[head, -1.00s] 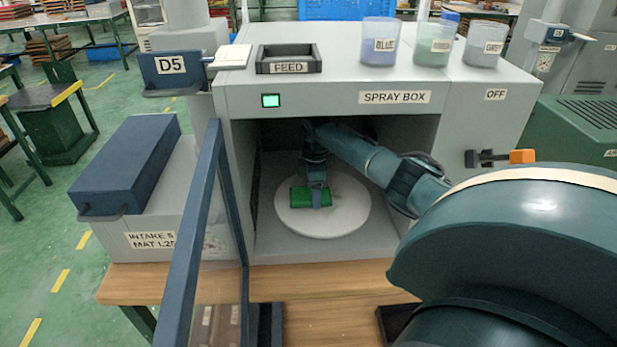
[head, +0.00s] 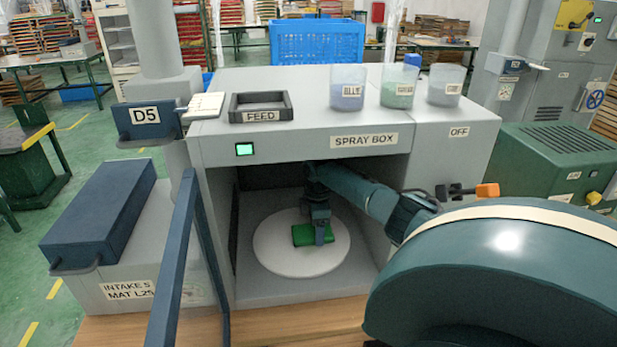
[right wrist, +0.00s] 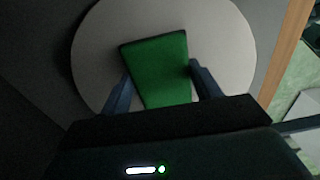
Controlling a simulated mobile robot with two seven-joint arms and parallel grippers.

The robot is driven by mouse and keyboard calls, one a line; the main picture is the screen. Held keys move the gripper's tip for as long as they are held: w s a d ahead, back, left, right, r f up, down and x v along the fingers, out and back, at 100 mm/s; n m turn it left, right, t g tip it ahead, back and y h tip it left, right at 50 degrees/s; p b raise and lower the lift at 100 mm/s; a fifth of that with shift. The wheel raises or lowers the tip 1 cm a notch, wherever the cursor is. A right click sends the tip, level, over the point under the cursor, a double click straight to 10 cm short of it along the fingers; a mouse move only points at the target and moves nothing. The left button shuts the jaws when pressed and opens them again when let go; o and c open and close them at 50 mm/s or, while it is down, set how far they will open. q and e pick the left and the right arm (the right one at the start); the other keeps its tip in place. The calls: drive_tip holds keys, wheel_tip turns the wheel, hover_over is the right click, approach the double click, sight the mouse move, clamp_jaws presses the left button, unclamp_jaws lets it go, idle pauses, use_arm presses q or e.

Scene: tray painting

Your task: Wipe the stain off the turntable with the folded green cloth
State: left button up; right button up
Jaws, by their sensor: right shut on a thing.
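The round pale turntable (head: 285,262) lies inside the spray box and also shows in the right wrist view (right wrist: 100,50). My right gripper (head: 321,235) reaches into the box, pointing down. It is shut on the folded green cloth (head: 302,235), with one finger on each side of it in the right wrist view (right wrist: 157,70). The cloth is over the turntable, right of its middle in the head view; it looks to be at the surface, but I cannot tell if it presses. No stain can be made out; the cloth and gripper hide part of the disc. My left gripper is out of view.
The spray box (head: 300,110) has side walls and a roof close around my right arm. A dark blue door frame (head: 172,270) stands open at the front left. Cups (head: 348,92) and a feed tray (head: 260,106) stand on top.

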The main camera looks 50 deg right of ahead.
sight(298, 233)
drive_tip(key=shift+s+d+r, duration=0.1)
drive_tip(key=shift+s+d, duration=1.1)
drive_tip(key=shift+d, duration=0.25)
drive_tip(key=shift+a, duration=0.1)
drive_tip(key=shift+w+a, duration=0.2)
drive_tip(key=shift+w, duration=0.05)
drive_tip(key=shift+w+a+f, duration=0.2)
drive_tip(key=shift+w+a, duration=0.3)
drive_tip(key=shift+a, duration=0.15)
drive_tip(key=shift+w+a+f, duration=0.15)
drive_tip(key=shift+w+a, duration=0.3)
drive_tip(key=shift+a, duration=0.2)
drive_tip(key=shift+w+a+r, duration=0.1)
drive_tip(key=shift+w+a, duration=0.7)
drive_tip(key=shift+a, duration=0.2)
drive_tip(key=shift+w+a, duration=0.8)
drive_tip(key=shift+a, duration=0.2)
drive_tip(key=shift+w+a+r+b, duration=0.2)
drive_tip(key=shift+w+a+b, duration=0.1)
drive_tip(key=shift+w+a, duration=1.35)
drive_tip(key=shift+r, duration=0.15)
